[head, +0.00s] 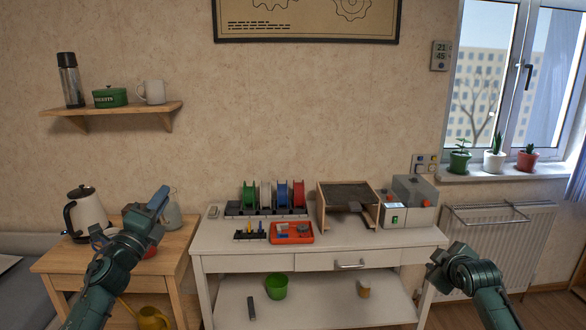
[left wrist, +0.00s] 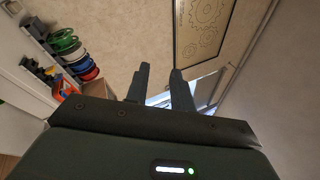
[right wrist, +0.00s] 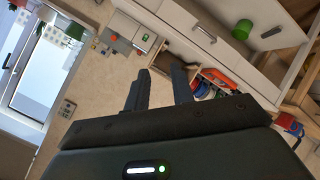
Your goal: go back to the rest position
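My left gripper (head: 158,201) is raised in front of the wooden side table at the left of the head view. In the left wrist view its two fingers (left wrist: 160,85) stand apart with nothing between them. My right arm shows at the lower right of the head view, by the right end of the white workbench (head: 225,241); its fingers are hard to make out there. In the right wrist view the right gripper's fingers (right wrist: 160,85) are apart and empty. Neither gripper touches any object.
The bench holds filament spools (head: 265,196), a red tray (head: 291,238), a wooden box (head: 336,222) and a grey machine (head: 411,201). A kettle (head: 84,213) stands on the wooden side table (head: 172,250). A radiator (head: 500,240) is at right.

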